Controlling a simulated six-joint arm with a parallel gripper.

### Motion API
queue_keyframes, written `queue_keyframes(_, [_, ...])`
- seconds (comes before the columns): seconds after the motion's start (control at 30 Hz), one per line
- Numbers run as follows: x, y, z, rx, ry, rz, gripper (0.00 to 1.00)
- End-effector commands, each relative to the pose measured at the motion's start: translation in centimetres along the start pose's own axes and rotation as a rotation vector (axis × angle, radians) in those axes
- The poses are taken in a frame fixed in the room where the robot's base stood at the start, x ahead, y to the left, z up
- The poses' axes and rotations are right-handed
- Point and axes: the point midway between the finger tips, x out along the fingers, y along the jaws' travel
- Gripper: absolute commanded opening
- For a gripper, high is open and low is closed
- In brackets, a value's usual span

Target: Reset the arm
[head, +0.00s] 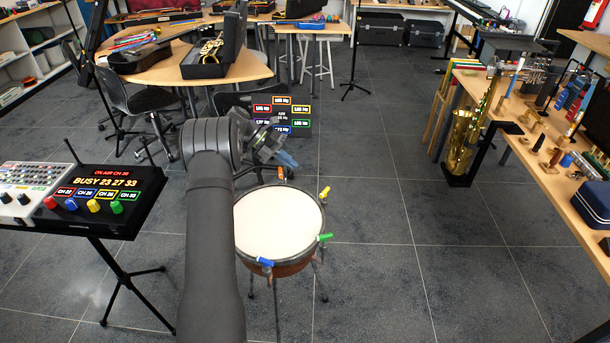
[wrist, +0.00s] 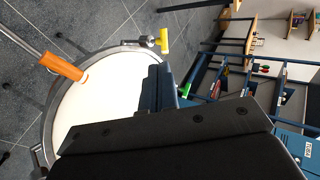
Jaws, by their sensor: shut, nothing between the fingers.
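My arm reaches forward from the bottom of the head view, and my gripper (head: 287,160) is beyond the drum's far rim, in the air. Its blue fingers (wrist: 163,88) show in the wrist view, shut with nothing held, in front of the drum head. The drum (head: 280,225) has a white head, a metal rim and a reddish-brown shell, and it stands on thin legs. Its handles are yellow (head: 324,191), green (head: 324,238), blue (head: 265,262) and orange (wrist: 63,66). My arm hides part of the drum's left side.
A panel with coloured Hz readings (head: 283,114) stands behind the drum. A control box (head: 95,192) reading "BUSY 23 27 33" is at left on a stand. A saxophone (head: 466,140) and a wooden bench (head: 545,165) are at right. The floor between is clear.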

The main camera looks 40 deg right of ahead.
Motion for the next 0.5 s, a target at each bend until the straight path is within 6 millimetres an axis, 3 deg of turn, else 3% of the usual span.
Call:
queue_keyframes(0.2, [-3.8,0.1,0.2,0.002,-0.005,0.001,0.00])
queue_keyframes(0.5, [-5.2,0.0,0.2,0.001,-0.005,0.001,0.00])
